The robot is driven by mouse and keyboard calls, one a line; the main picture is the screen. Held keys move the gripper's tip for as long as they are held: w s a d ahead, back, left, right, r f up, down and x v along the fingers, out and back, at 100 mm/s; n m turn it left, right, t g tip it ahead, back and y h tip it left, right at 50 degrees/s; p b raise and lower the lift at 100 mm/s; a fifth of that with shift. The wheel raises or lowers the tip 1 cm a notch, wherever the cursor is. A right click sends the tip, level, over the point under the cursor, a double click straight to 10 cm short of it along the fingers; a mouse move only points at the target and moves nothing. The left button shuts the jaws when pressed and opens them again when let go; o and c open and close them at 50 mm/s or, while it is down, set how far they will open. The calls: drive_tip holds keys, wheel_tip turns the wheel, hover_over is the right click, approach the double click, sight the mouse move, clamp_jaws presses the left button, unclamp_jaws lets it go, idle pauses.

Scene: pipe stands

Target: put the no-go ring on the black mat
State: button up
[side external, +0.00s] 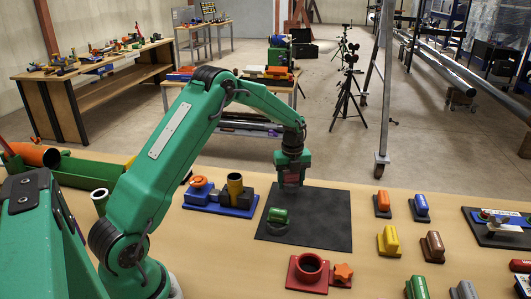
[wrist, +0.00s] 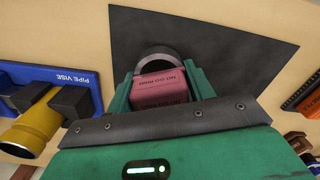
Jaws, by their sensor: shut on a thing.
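I cannot tell whether the ring touches the mat. A green-topped piece with a dark round base (side external: 278,215) stands on the mat's left part.
A blue pipe vise board (side external: 222,207) with a yellow pipe stands left of the mat. A red board with a ring (side external: 310,270) lies in front. Several coloured blocks (side external: 389,240) stand to the right. The mat's right part is clear.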

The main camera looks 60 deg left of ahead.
drive_tip(key=shift+f, duration=1.05)
drive_tip(key=shift+f, duration=0.1)
drive_tip(key=o, duration=1)
drive_tip(key=shift+o, duration=0.2)
wheel_tip(320, 180, up, 12)
drive_tip(key=shift+r, duration=0.1)
